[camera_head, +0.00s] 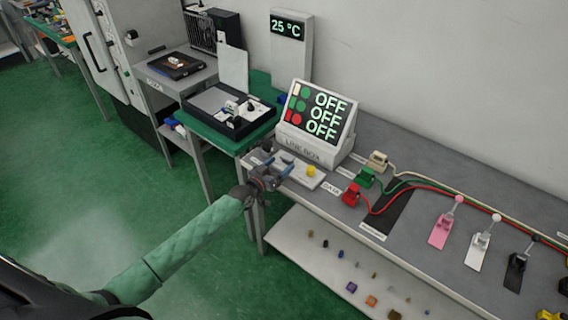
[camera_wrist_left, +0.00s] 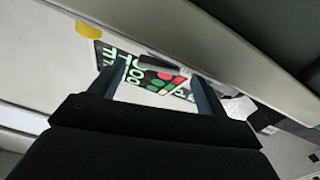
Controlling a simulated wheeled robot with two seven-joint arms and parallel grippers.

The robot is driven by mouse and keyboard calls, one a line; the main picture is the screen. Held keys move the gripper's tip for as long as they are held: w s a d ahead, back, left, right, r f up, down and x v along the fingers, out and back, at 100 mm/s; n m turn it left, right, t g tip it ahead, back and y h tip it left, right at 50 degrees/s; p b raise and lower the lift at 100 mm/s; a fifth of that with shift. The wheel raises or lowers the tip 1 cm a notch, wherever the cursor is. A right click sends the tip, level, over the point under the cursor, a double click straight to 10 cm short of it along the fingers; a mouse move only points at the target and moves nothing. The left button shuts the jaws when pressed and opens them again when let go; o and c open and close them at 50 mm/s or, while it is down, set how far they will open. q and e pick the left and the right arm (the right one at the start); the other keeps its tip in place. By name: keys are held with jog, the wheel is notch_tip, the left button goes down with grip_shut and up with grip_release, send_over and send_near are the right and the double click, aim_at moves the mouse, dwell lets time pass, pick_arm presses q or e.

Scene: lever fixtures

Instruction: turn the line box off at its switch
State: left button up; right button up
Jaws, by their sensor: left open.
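The line box (camera_head: 310,150) is a white box on the grey bench, with a tilted black display (camera_head: 318,113) reading OFF on three rows beside white, green and red marks. A white plate (camera_head: 305,176) in front of it carries a yellow button (camera_head: 311,171) and a small grey switch (camera_head: 287,158), partly hidden by my gripper. My left gripper (camera_head: 277,166) is open at the plate's left end. In the left wrist view a grey bar-like part (camera_wrist_left: 155,63), which looks like the switch, shows between the open fingers (camera_wrist_left: 157,72); contact cannot be told. The yellow button (camera_wrist_left: 88,29) is outside them.
White, green (camera_head: 364,178) and red (camera_head: 351,195) plugs with cables lie right of the plate. Pink (camera_head: 440,230), white and black levers stand farther right. A green table (camera_head: 213,140) with a black tray is at left. A lower shelf holds small blocks.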

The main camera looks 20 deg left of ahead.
pick_arm(q)
jog(key=shift+b+v, duration=0.4)
jog(key=shift+v, duration=1.35)
pick_arm(e)
jog(key=shift+w+a+r, duration=0.15)
jog(key=shift+w+r, duration=0.1)
jog(key=shift+r, duration=0.3)
jog(key=shift+w+a+r, duration=0.15)
jog(key=shift+w+r, duration=0.05)
jog(key=shift+r, duration=0.35)
